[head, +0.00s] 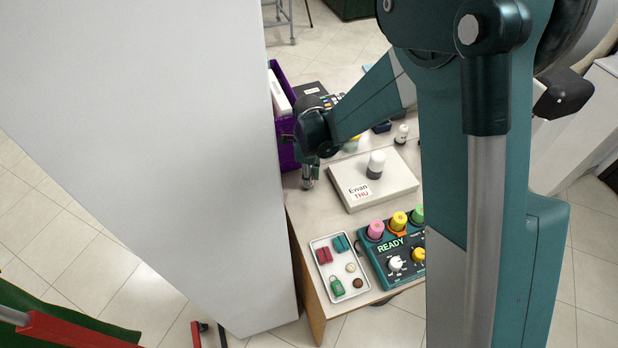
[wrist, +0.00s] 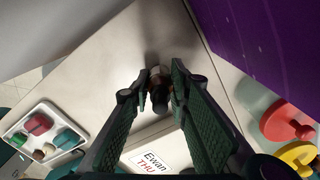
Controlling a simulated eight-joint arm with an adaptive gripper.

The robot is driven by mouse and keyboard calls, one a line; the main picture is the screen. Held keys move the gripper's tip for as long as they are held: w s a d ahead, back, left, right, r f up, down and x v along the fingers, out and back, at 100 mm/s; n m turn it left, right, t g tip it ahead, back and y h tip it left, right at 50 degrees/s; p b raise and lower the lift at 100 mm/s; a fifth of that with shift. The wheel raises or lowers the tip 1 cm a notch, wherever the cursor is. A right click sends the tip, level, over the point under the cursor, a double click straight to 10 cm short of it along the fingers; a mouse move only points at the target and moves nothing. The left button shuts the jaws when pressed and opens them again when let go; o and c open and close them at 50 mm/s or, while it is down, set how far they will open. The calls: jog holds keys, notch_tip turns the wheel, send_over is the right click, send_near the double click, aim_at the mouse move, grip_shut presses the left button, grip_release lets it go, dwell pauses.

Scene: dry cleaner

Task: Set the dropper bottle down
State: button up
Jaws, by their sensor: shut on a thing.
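My gripper (head: 308,182) is low over the table's left edge in the head view. In the wrist view my gripper (wrist: 158,98) has its two fingers on either side of a small dropper bottle (wrist: 158,92) with a dark top, and is shut on it. The bottle looks roughly upright, seen from above. I cannot tell whether its base touches the table (head: 312,216). In the head view the bottle is mostly hidden by the fingers.
A purple bin (head: 288,150) is close behind. A small-parts tray (head: 318,245) and a control box (head: 378,262) are in front. Bare tabletop lies between.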

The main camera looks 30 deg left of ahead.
jog(key=shift+f, duration=0.15)
jog(key=o, duration=0.9)
notch_tip(320, 180, up, 12)
jog(key=shift+r+p, duration=0.15)
jog(key=shift+p, duration=0.6)
dwell(0.3)
jog(key=shift+d+r, duration=0.1)
